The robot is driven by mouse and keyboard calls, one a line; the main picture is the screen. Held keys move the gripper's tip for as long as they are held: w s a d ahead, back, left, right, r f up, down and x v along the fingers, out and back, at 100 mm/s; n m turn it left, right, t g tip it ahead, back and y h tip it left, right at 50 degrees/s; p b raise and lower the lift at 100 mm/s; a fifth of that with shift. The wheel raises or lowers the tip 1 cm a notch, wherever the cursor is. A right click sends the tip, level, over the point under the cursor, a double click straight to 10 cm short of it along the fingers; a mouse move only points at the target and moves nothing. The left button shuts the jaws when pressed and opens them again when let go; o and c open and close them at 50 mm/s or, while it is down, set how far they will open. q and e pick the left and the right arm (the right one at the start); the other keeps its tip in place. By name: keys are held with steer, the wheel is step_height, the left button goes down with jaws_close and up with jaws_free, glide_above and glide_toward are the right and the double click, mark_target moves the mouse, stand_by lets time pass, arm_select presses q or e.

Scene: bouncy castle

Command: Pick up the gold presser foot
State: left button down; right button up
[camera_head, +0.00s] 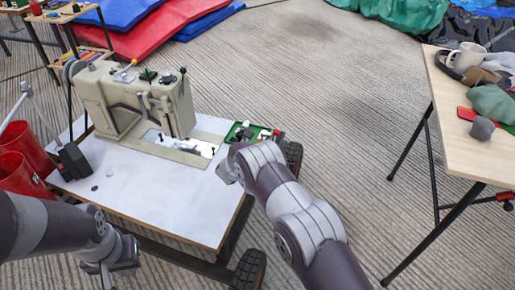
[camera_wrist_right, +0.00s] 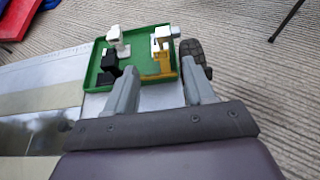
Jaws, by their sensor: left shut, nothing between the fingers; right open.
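The gold presser foot (camera_wrist_right: 162,67) lies at the right side of a small green tray (camera_wrist_right: 138,81) in the right wrist view. A white piece (camera_wrist_right: 161,41) sits right behind it; I cannot tell if they are joined. The tray also shows at the right corner of the sewing table in the head view (camera_head: 236,131). My right gripper (camera_wrist_right: 161,84) is open and empty, its fingers pointing at the tray's near edge; in the head view it is partly hidden by my wrist. My left gripper (camera_head: 112,274) is shut and empty at the table's front left.
A black foot (camera_wrist_right: 106,67) and a white foot (camera_wrist_right: 118,42) share the tray. A beige sewing machine (camera_head: 120,105) stands on the white table (camera_head: 165,195), left of the tray. Red buckets (camera_head: 20,150) are at left. A wooden table (camera_head: 455,130) stands at right.

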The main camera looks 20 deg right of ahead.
steer(key=b+x, duration=0.2)
steer(key=x, duration=0.2)
steer(key=shift+w+d+f, duration=0.2)
steer(key=shift+d+f, duration=0.05)
steer(key=shift+w+d, duration=0.1)
steer(key=shift+w, duration=0.1)
steer(key=shift+r, duration=0.2)
jaws_close()
